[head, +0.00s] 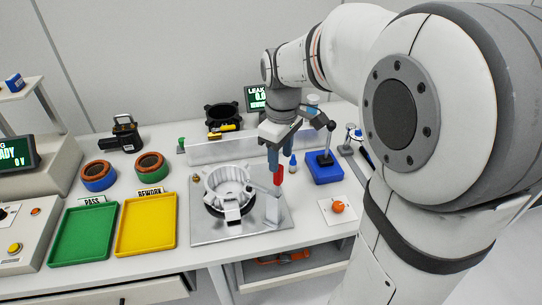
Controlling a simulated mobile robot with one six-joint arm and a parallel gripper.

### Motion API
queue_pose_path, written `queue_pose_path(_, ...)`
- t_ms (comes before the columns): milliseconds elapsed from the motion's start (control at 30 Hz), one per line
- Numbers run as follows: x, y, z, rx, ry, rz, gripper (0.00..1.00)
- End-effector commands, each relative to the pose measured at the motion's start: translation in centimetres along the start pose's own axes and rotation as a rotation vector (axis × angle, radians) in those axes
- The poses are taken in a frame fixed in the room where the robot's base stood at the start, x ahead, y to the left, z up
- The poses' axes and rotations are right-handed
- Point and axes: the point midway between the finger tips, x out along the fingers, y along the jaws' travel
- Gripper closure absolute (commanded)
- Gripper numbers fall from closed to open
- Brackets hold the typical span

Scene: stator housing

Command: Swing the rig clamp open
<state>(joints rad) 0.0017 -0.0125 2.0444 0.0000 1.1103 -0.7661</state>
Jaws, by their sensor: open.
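The rig is a metal plate (250,228) on the table, with a silver ring-shaped housing (228,183) on it. The clamp (272,209) stands at the right of the housing, a grey post with a bar reaching left toward the housing. Its red handle (278,176) sticks up at the back of the post. My gripper (275,165) points down right at the red handle, its blue-grey fingers open. The fingers overlap the handle's top in this view; I cannot tell whether they touch it.
A green tray (84,238) and a yellow tray (147,224) lie to the left, with two coil rings (98,176) behind. A blue block with a black stand (325,168) is right of my gripper. An orange knob (338,207) sits right of the rig.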

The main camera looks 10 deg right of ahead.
Motion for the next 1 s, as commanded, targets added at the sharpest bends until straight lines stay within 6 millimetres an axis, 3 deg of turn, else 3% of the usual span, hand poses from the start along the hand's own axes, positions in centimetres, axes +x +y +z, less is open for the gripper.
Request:
queue_pose_path(200,3.6,-0.5,-0.3,-0.012,-0.003,-0.003,0.55)
queue_pose_path(400,5.8,-0.6,-0.5,-0.015,-0.001,-0.001,0.55)
queue_pose_path(733,6.3,-0.7,-0.5,-0.017,0.0,0.0,0.55)
queue_pose_path(1000,6.3,-0.7,-0.6,-0.017,0.0,0.0,0.76)
